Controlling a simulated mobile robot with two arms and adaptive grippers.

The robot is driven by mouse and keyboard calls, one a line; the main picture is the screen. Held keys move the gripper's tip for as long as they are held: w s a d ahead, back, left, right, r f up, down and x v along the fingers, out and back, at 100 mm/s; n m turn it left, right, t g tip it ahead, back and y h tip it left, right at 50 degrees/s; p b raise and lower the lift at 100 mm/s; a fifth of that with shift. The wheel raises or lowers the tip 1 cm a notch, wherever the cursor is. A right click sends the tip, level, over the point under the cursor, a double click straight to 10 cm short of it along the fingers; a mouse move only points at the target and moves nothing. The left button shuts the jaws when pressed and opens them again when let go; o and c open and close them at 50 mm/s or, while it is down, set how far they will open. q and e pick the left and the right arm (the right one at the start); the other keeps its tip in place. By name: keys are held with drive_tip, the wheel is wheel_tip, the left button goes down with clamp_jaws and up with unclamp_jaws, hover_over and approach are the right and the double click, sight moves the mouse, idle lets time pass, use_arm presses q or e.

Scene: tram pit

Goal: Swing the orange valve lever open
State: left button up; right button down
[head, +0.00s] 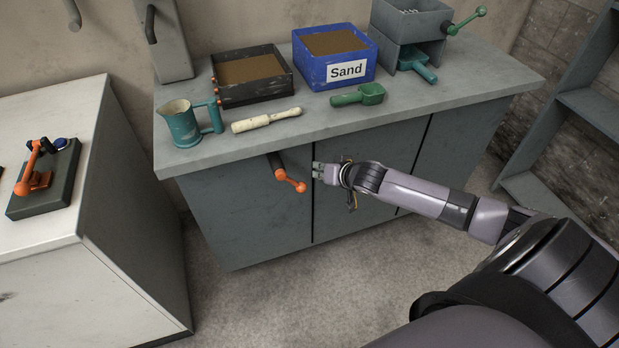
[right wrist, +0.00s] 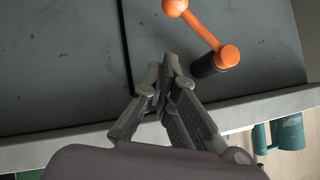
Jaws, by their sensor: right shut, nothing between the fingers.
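An orange valve lever (head: 291,180) sits on a dark stem that sticks out from the grey cabinet front, below the counter edge. It slants down to the right from its hub to a round knob. In the right wrist view the orange lever (right wrist: 203,28) shows with its hub near the counter edge and its knob cut by the top border. My right gripper (head: 317,170) is just right of the lever's knob in the head view, apart from it. In the right wrist view the right gripper (right wrist: 164,73) has its fingertips together with nothing between them. My left gripper is out of view.
The counter (head: 334,116) above holds a teal jug (head: 183,124), a blue Sand box (head: 335,70), a dark sand tray (head: 252,91) and a green scoop (head: 358,95). Another orange lever (head: 32,174) stands on the left bench (head: 62,215). The floor before the cabinet is clear.

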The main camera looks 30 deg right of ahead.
sight(292, 182)
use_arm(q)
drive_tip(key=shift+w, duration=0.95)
use_arm(e)
drive_tip(key=w+a+f, duration=0.1)
drive_tip(key=w+f, duration=0.2)
drive_tip(key=f, duration=0.2)
drive_tip(key=shift+w+a+f, duration=0.15)
drive_tip(key=shift+w+f, duration=0.05)
drive_tip(key=shift+f, duration=0.15)
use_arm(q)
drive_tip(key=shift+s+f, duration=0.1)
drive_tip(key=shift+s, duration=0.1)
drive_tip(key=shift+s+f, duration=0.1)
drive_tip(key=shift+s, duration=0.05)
use_arm(e)
drive_tip(key=shift+a+f+y, duration=0.15)
drive_tip(key=shift+a+f, duration=0.1)
drive_tip(key=shift+f, duration=0.2)
drive_tip(key=shift+a+f+y, duration=0.15)
drive_tip(key=shift+a+f, duration=0.05)
drive_tip(key=shift+f, duration=0.35)
